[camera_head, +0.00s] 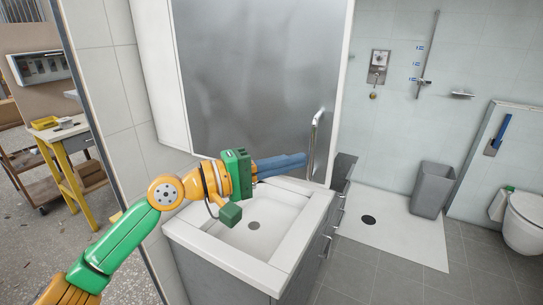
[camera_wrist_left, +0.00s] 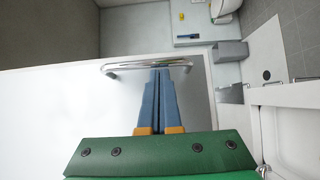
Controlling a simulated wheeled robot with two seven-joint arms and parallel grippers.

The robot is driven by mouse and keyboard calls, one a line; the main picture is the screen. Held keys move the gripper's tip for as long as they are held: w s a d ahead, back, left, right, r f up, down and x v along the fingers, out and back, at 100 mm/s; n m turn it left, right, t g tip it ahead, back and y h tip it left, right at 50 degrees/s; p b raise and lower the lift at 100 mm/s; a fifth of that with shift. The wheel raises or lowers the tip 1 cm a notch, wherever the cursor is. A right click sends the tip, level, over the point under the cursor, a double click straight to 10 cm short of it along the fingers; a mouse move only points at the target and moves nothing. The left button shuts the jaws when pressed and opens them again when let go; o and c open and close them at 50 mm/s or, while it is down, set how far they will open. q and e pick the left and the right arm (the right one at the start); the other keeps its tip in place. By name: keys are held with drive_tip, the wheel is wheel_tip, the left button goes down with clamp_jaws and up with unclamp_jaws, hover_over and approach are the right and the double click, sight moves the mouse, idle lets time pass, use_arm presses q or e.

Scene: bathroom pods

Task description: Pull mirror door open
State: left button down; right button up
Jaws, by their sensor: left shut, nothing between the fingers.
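The mirror door (camera_head: 255,70) is a large grey reflective panel above the sink. A curved chrome handle (camera_head: 314,140) is on its lower right part; I cannot tell whether the door is ajar. The handle also shows in the left wrist view (camera_wrist_left: 125,66), as a bar across the fingertips. My left gripper (camera_head: 304,159), with blue fingers, is in front of the mirror's lower edge. Its fingers are shut together and empty, with the tips at the handle in the left wrist view (camera_wrist_left: 161,72). Contact with the handle is not clear. My right gripper is out of view.
A white sink (camera_head: 300,222) on a grey cabinet (camera_head: 305,262) lies below my left gripper. To the right are a grey bin (camera_head: 432,190), a toilet (camera_head: 526,222) and a shower floor (camera_head: 400,235). A tiled wall (camera_head: 110,120) stands at the left.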

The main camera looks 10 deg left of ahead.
use_arm(q)
drive_tip(key=shift+w+d+f, duration=0.1)
drive_tip(key=shift+w+d, duration=0.1)
drive_tip(key=shift+w, duration=0.05)
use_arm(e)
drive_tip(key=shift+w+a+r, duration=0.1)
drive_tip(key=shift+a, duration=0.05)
use_arm(q)
drive_tip(key=shift+s, duration=0.15)
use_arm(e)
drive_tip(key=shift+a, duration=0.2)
use_arm(q)
drive_tip(key=shift+s+a+f, duration=0.1)
drive_tip(key=shift+s, duration=0.05)
drive_tip(key=shift+s+g+b, duration=0.2)
drive_tip(key=shift+g+b, duration=0.1)
drive_tip(key=shift+b, duration=0.05)
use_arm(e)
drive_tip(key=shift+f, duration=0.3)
